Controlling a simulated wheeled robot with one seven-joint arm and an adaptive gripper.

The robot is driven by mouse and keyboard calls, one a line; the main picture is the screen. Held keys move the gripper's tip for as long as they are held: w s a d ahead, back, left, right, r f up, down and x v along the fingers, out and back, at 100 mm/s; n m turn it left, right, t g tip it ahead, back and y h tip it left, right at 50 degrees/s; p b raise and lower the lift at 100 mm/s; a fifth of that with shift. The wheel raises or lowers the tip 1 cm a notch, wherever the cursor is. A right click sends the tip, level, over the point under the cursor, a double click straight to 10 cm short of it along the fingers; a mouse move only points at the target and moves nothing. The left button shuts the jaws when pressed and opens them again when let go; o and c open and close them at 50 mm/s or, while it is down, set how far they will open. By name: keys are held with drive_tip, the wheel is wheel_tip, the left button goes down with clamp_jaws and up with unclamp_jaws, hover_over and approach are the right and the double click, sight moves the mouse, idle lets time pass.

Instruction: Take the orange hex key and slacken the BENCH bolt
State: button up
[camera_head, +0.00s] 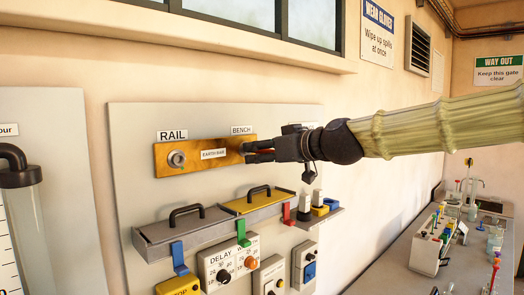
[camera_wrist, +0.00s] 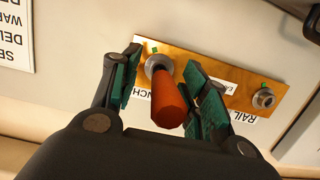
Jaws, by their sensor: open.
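The orange hex key (camera_wrist: 168,100) shows in the wrist view with its far end at the BENCH bolt (camera_wrist: 157,64), its handle pointing toward the camera. My gripper (camera_wrist: 164,68) is open, with one teal-padded finger on either side of the key; whether a pad touches it I cannot tell. In the head view my gripper (camera_head: 258,149) reaches in from the right to the right end of the brass bar (camera_head: 210,167), under the BENCH label (camera_head: 242,130). There the fingers mostly hide the key and bolt. The RAIL bolt (camera_head: 177,159) is at the bar's left end.
Dial boxes (camera_head: 229,262) hang beneath. A bench with bottles and a rack (camera_head: 432,245) runs along the right.

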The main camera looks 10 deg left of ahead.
clamp_jaws()
drive_tip(key=shift+s+d, duration=0.1)
drive_tip(key=shift+s, duration=0.05)
drive_tip(key=shift+s+d, duration=0.2)
drive_tip(key=shift+d, duration=0.1)
idle(0.3)
drive_tip(key=shift+s+d+b, duration=0.15)
drive_tip(key=shift+d+b, duration=0.05)
drive_tip(key=shift+b, duration=0.2)
drive_tip(key=shift+f+b+v, duration=0.15)
drive_tip(key=shift+v, duration=0.55)
drive_tip(key=shift+f+b+v, duration=0.1)
drive_tip(key=shift+b+v, duration=0.05)
drive_tip(key=shift+v, duration=0.5)
